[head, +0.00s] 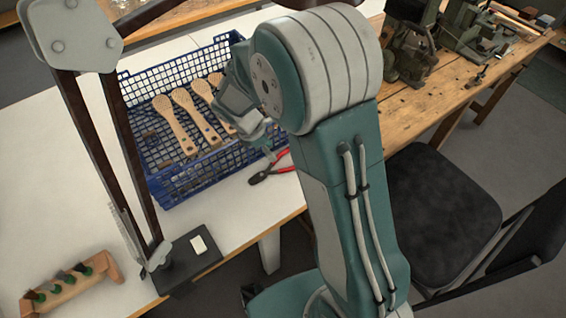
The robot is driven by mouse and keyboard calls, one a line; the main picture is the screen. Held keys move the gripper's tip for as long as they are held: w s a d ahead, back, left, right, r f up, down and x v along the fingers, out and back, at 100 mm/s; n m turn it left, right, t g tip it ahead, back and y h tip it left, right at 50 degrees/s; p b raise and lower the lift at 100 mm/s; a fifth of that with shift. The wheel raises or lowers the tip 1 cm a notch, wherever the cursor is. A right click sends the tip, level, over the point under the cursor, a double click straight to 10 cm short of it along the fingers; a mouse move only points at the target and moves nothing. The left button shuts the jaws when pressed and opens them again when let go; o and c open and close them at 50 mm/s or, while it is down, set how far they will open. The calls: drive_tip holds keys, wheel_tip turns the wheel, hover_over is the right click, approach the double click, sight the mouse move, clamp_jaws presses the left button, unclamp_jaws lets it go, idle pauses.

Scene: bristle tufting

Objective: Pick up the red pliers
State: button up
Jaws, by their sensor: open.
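The red pliers (279,158) lie on the white table near its front edge, just right of the blue basket. Their dark jaws point to the lower left, and the red handles run up to the right, with their far ends hidden behind my arm. My gripper (262,146) is above and slightly left of the pliers, beside the basket's right side. It is open and partly hidden by my own wrist. I cannot tell whether a fingertip touches the pliers.
The blue wire basket (180,190) holds several wooden brushes (175,122). A dark lamp arm on a black base (185,262) stands in front. A wooden rack (70,282) sits at lower left. A wooden workbench (440,95) with machines and a black chair (440,205) are at right.

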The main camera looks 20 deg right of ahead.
sight(283, 169)
drive_tip(key=x, duration=0.4)
drive_tip(key=shift+f, duration=0.1)
drive_tip(key=shift+s+a+f, duration=0.1)
drive_tip(key=shift+s+f, duration=0.05)
drive_tip(key=shift+f, duration=0.4)
drive_tip(key=x, duration=0.3)
drive_tip(key=shift+s+d+f, duration=0.2)
drive_tip(key=shift+d+f, duration=0.05)
drive_tip(key=shift+f, duration=0.05)
drive_tip(key=shift+d+f, duration=0.3)
drive_tip(key=shift+f, duration=0.05)
drive_tip(key=shift+c, duration=0.3)
drive_tip(key=shift+a, duration=0.2)
clamp_jaws()
